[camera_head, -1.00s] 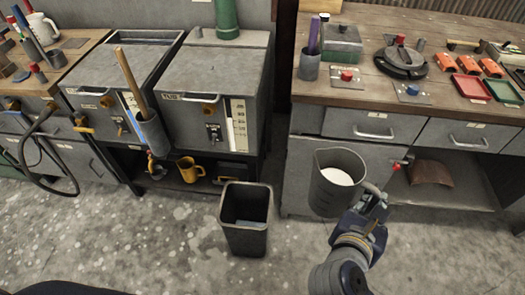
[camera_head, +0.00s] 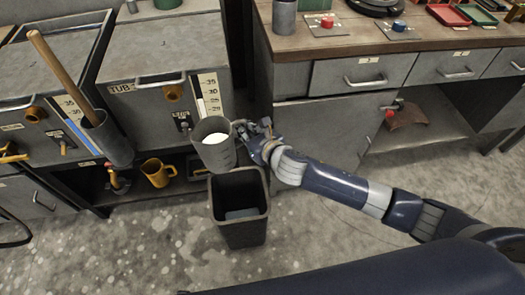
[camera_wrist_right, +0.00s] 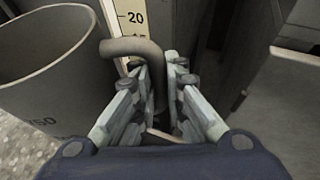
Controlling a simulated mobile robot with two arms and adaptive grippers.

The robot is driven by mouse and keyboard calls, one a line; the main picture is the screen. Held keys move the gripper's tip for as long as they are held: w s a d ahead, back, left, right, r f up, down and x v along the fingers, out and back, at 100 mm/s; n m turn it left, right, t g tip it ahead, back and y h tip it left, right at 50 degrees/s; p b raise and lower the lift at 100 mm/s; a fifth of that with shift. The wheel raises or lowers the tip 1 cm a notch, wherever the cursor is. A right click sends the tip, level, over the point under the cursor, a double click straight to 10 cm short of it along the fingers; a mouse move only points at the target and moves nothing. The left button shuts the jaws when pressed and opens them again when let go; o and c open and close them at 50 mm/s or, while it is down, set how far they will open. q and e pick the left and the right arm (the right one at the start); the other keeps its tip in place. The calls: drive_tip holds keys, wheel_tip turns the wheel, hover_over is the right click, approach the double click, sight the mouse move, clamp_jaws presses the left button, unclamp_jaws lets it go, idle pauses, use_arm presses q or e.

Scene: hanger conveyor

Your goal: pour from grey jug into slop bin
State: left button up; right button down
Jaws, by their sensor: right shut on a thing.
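The grey jug (camera_head: 216,153) is held above the far rim of the slop bin and looks nearly upright. White contents show near its top in the head view. My right gripper (camera_head: 248,132) is shut on the jug's handle. In the right wrist view the gripper (camera_wrist_right: 161,100) has its fingers on either side of the curved handle, and the jug (camera_wrist_right: 48,75) stands to the left. The dark slop bin (camera_head: 238,232) stands open on the floor, with something bluish-grey low inside. My left gripper is not in view.
Two grey tubs with gauges stand behind, one labelled TUB (camera_head: 150,97). A yellow mug (camera_head: 157,173) sits on the low shelf to the left. A workbench with drawers (camera_head: 362,77) stands at the right. Concrete floor around the bin is clear.

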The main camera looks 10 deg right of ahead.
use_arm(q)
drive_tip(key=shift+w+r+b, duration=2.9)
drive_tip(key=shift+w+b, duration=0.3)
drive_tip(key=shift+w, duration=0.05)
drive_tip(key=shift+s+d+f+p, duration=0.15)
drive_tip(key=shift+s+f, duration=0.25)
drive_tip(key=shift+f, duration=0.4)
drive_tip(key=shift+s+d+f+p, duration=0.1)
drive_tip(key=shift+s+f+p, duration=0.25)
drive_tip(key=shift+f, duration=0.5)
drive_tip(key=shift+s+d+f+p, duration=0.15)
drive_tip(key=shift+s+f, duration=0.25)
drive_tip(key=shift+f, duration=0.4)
use_arm(e)
drive_tip(key=w+d+f+n+y, duration=0.1)
drive_tip(key=w+d+f+n, duration=0.1)
drive_tip(key=f, duration=0.2)
drive_tip(key=w+d+f+n+g+y, duration=0.1)
drive_tip(key=d+f+n, duration=0.1)
drive_tip(key=f, duration=0.2)
drive_tip(key=w+d+f+n+y, duration=0.1)
drive_tip(key=w+d+f+n, duration=0.1)
drive_tip(key=f, duration=0.3)
drive_tip(key=shift+w+d+n, duration=0.3)
drive_tip(key=shift+d+n, duration=0.15)
drive_tip(key=shift+n, duration=0.15)
